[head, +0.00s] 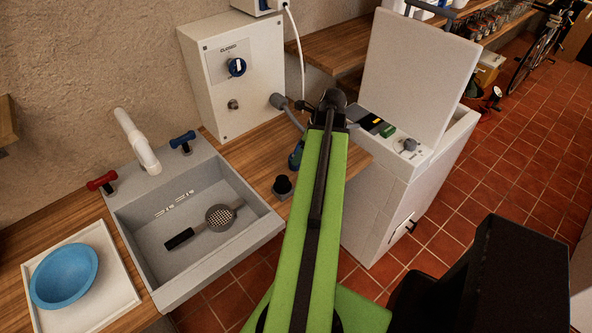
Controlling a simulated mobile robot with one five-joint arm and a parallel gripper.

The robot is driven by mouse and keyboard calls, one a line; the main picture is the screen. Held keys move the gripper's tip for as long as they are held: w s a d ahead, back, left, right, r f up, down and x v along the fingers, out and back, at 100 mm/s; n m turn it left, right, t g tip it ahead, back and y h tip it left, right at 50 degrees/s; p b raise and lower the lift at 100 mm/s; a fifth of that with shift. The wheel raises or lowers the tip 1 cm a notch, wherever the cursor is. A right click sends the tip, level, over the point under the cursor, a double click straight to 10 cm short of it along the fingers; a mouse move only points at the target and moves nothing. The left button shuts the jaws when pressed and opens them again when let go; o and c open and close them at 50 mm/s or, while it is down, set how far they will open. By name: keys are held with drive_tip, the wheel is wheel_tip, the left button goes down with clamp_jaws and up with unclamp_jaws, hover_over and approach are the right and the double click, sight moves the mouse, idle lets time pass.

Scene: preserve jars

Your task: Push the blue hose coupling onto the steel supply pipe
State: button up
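My gripper (328,104) is at the far end of my arm, above the counter and right of the box. Its fingers are mostly hidden by my arm, so I cannot see whether it holds anything.
A grey outlet (277,101) with a grey hose is at the box's lower right. A black cup-like object (282,184) stands on the counter's front edge. The grey sink (141,243) is left. A white top-loading machine (384,190) with raised lid stands right.

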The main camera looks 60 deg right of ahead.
drive_tip(key=b+x, duration=0.4)
drive_tip(key=x, duration=0.1)
drive_tip(key=shift+a+f+b, duration=0.25)
drive_tip(key=shift+a+b, duration=0.1)
drive_tip(key=shift+b, duration=0.05)
drive_tip(key=shift+r, duration=0.2)
drive_tip(key=shift+c, duration=0.5)
clamp_jaws()
drive_tip(key=shift+r+p, duration=0.1)
drive_tip(key=shift+p, duration=0.2)
